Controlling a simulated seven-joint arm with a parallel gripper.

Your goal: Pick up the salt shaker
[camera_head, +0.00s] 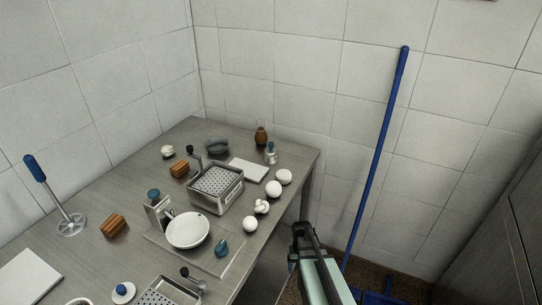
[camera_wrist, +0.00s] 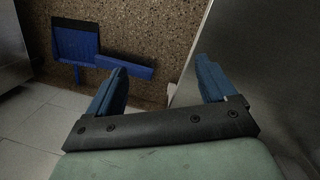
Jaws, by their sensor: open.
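The shaker is not in the wrist view.
A metal table (camera_head: 222,272) holds a perforated basket (camera_head: 215,189), a white plate (camera_head: 187,231), several white round items (camera_head: 273,189), a white board (camera_head: 248,169) and the brown jar (camera_head: 261,136). A blue pole (camera_head: 377,152) leans on the wall. A blue dustpan (camera_wrist: 76,42) is low down.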

